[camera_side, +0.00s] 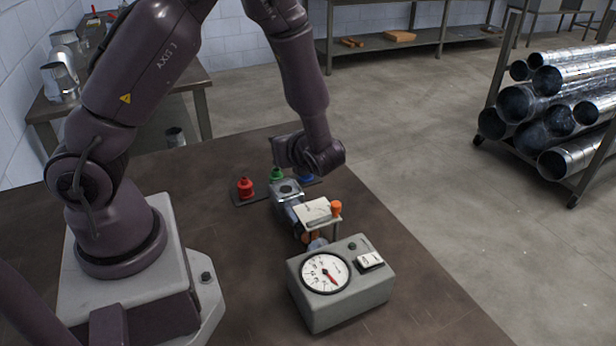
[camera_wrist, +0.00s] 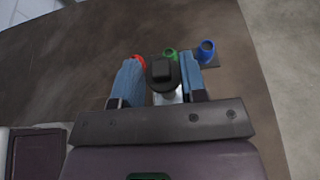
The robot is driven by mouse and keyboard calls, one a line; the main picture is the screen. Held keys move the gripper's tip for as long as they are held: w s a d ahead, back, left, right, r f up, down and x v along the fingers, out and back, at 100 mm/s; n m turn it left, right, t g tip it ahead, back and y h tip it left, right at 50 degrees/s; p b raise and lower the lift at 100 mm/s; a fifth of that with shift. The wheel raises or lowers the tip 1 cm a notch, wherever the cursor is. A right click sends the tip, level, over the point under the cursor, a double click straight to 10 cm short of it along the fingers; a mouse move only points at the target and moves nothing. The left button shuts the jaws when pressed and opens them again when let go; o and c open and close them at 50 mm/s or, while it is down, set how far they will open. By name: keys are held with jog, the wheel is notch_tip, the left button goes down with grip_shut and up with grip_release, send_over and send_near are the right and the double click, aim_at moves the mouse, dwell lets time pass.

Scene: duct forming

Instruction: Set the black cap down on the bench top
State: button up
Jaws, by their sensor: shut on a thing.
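The black cap (camera_wrist: 162,72) shows in the wrist view between the two blue fingers of my gripper (camera_wrist: 159,77). It has a round flange and a squarish knob on top. My gripper is shut on it. A pale metallic part (camera_wrist: 168,98) shows just below the cap; I cannot tell whether they touch. The bench top (camera_side: 400,285) is a dark brown surface. In the side view my wrist is over the bench; the fingers are hard to make out there and I cannot pick out the black cap.
A red cap (camera_side: 245,188), a green cap (camera_side: 277,174) and a blue cap (camera_side: 306,178) stand on a dark strip behind my gripper. A grey gauge box (camera_side: 342,288) and a pale plate with an orange knob (camera_side: 336,207) stand nearby. The bench is bare right of the gauge.

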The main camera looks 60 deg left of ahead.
jog(key=w+d+r+m+t+h, duration=0.9)
jog(key=w+d+r+m+t, duration=0.1)
jog(key=d+r+m+t, duration=0.35)
jog(key=s+a+f+n+g+y, duration=0.3)
jog(key=a+f+n+g, duration=0.1)
jog(key=s+a+f+n+g+y, duration=0.3)
jog(key=a+f+n+g, duration=0.1)
jog(key=a+f, duration=0.1)
jog(key=s+a+f+n+g+y, duration=0.3)
jog(key=a+f+n+g, duration=0.1)
jog(key=n+g, duration=0.1)
jog(key=shift+s+a+f, duration=0.2)
jog(key=shift+s, duration=0.05)
jog(key=shift+s+a+r+n+g, duration=0.1)
jog(key=shift+s+r+n+g, duration=0.2)
jog(key=shift+s+n+g, duration=0.2)
